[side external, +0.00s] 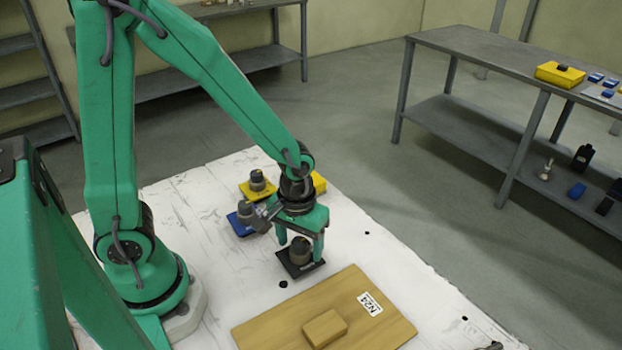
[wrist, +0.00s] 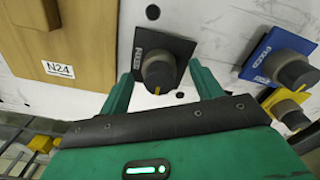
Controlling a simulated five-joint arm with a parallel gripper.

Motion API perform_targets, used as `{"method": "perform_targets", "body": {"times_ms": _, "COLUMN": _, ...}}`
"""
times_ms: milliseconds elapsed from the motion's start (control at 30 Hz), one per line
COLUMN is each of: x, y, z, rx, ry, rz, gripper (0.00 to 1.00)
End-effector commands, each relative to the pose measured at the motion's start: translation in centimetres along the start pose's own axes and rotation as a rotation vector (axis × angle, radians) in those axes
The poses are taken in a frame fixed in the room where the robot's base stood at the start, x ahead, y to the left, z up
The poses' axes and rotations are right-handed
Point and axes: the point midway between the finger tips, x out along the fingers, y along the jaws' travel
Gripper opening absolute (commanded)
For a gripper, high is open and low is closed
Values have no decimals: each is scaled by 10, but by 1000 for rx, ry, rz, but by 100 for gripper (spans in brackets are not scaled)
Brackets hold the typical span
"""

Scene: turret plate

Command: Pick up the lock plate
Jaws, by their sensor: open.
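A black square plate (side external: 288,268) with a dark round knob (side external: 300,250) lies on the white table, below my gripper (side external: 300,246). In the wrist view this black plate (wrist: 150,45) has a short white label that I cannot read surely. A blue plate (side external: 240,228) and a yellow plate (side external: 250,193) carry similar knobs, further back. They also show in the wrist view, the blue plate (wrist: 262,62) to the right and the yellow plate (wrist: 272,99) below it. I cannot tell from the labels which is the lock plate. My gripper is open, its fingers on either side of the black plate's knob.
A wooden board (side external: 290,328) marked N24 with a raised wooden block (side external: 324,328) lies in front of the black plate. A yellow object (side external: 319,183) is partly hidden behind my wrist. The white table has small dark holes and clear room at the right.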

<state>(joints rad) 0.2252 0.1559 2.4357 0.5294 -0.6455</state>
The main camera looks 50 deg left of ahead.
Motion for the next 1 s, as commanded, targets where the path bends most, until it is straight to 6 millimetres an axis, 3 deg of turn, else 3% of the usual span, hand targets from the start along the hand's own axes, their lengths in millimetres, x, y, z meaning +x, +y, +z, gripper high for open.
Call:
{"method": "perform_targets", "body": {"times_ms": 200, "x": 11, "y": 0, "z": 0, "rx": 0, "ry": -1, "rz": -1, "gripper": 65}}
{"method": "perform_targets", "body": {"times_ms": 700, "x": 11, "y": 0, "z": 0, "rx": 0, "ry": 0, "rz": 0, "gripper": 65}}
{"method": "perform_targets", "body": {"times_ms": 767, "x": 11, "y": 0, "z": 0, "rx": 0, "ry": 0, "rz": 0, "gripper": 57}}
{"method": "perform_targets", "body": {"times_ms": 1000, "x": 11, "y": 0, "z": 0, "rx": 0, "ry": 0, "rz": 0, "gripper": 10}}
